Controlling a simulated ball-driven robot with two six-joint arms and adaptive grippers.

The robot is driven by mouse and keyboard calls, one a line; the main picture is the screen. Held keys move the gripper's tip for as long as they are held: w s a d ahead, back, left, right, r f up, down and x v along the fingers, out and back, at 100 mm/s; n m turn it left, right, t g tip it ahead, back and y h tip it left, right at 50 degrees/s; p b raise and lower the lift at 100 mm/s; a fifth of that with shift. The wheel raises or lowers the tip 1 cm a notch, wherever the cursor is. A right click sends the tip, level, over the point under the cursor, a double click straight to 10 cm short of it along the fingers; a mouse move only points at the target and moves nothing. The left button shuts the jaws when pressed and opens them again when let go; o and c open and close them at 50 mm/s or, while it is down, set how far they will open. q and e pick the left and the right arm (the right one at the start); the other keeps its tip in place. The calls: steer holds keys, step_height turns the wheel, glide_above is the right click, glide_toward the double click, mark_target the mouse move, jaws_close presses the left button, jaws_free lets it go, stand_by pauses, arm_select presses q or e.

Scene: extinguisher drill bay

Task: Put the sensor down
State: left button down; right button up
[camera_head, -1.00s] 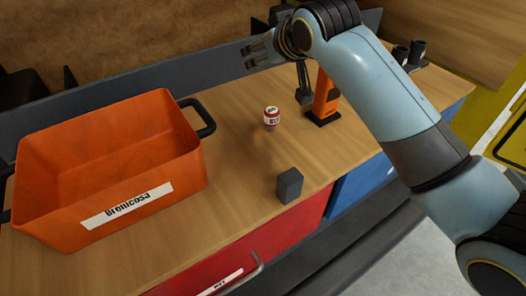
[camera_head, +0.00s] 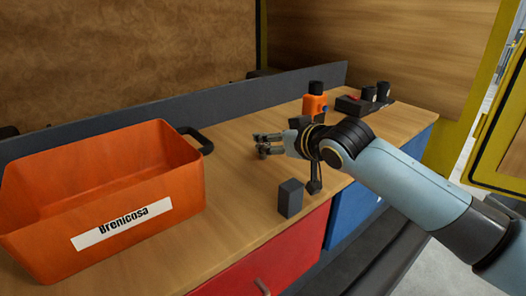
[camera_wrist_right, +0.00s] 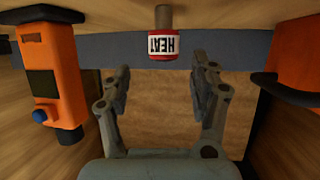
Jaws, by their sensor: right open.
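The sensor is a small red and white cylinder (camera_wrist_right: 165,45) with the label HEAT on a pale brown base. The label is upside down in the right wrist view. It appears near the top middle, beyond the gap between my right gripper's fingers, with no visible contact. I do not make it out in the head view, where the gripper likely covers it. My right gripper (camera_head: 259,145) reaches left low over the wooden bench. Its fingers are apart and empty, as the right wrist view also shows (camera_wrist_right: 163,90). My left gripper is not in view.
An orange bin labelled Brenicosa (camera_head: 125,222) stands at left. A dark grey block (camera_head: 290,198) sits near the bench's front edge. An orange device (camera_head: 314,104) and a dark holder (camera_head: 352,106) stand behind. A dark rail (camera_head: 190,107) runs along the back.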

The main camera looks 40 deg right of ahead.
steer(key=x, duration=0.5)
steer(key=shift+w+a+f, duration=0.15)
steer(key=shift+w+a, duration=0.15)
jaws_close()
